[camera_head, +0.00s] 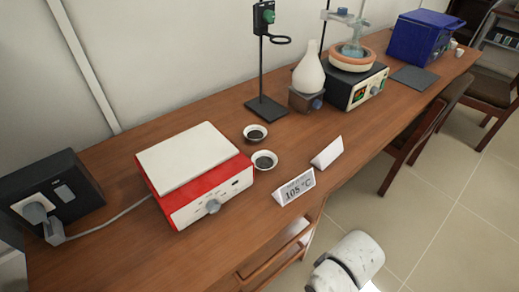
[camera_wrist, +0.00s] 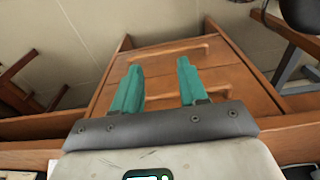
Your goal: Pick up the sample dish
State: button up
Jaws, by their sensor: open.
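Two small white dishes with dark contents sit on the wooden table in the head view, just right of a red and white device. One sample dish (camera_head: 264,160) is nearer the front edge, and the other dish (camera_head: 255,134) is a little behind it. I cannot tell which one the task means. My gripper (camera_wrist: 158,66) shows in the wrist view with two teal fingers apart and nothing between them. It faces the table's wooden front with handles, and no dish shows there. In the head view only part of my white arm shows, in front of the table.
The red and white device (camera_head: 195,170) stands left of the dishes. A "105 °C" card (camera_head: 294,188) and a blank folded card (camera_head: 327,152) stand near the front edge. A stand (camera_head: 265,105) and a white flask (camera_head: 308,72) are behind. Chairs (camera_head: 425,122) line the table's right front.

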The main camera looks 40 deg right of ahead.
aim_at(264, 160)
jog(key=l+u, duration=0.1)
jog(key=u, duration=0.3)
jog(key=l+u, duration=0.1)
jog(key=u, duration=0.3)
jog(key=l+u, duration=0.15)
jog(key=u, duration=0.25)
jog(key=k+l+u, duration=0.2)
jog(key=l, duration=0.25)
jog(key=l+u, duration=0.25)
jog(key=l, duration=0.25)
jog(key=k+l+u, duration=0.2)
jog(key=l, duration=0.2)
jog(key=k+l+u, duration=0.2)
jog(key=l, duration=0.2)
jog(key=k+l+u, duration=0.25)
jog(key=l, duration=0.15)
jog(key=i, duration=0.1)
